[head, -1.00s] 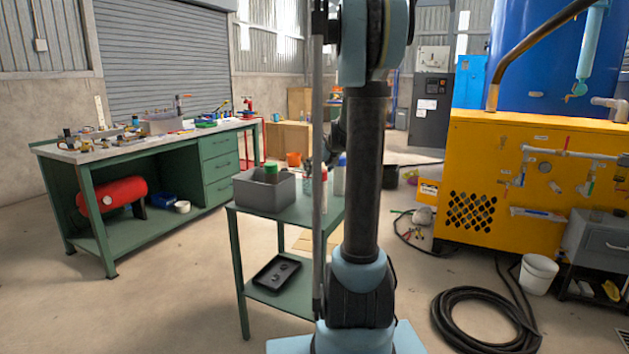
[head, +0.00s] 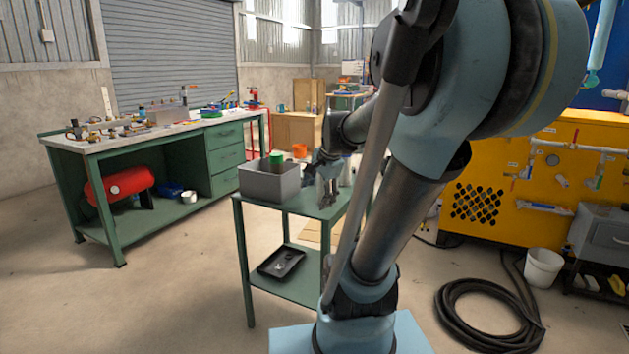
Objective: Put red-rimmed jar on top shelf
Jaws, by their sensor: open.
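My gripper (head: 326,198) points down over the right part of the small green stand's top (head: 299,207), just right of the grey bin (head: 268,184). Its jaws are open, and I see nothing held between them. I cannot make out a red-rimmed jar; my gripper and arm cover much of that side of the stand. A pale container (head: 345,175) shows partly behind my gripper. The stand has an upper level and a lower shelf (head: 300,292). I cannot tell which surface is the top shelf.
A green item (head: 276,158) sticks up from the grey bin. A black tray (head: 281,262) lies on the lower shelf. A long green workbench (head: 160,138) with tools stands left. A coiled black hose (head: 487,318) and a white bucket (head: 543,266) are on the floor at right.

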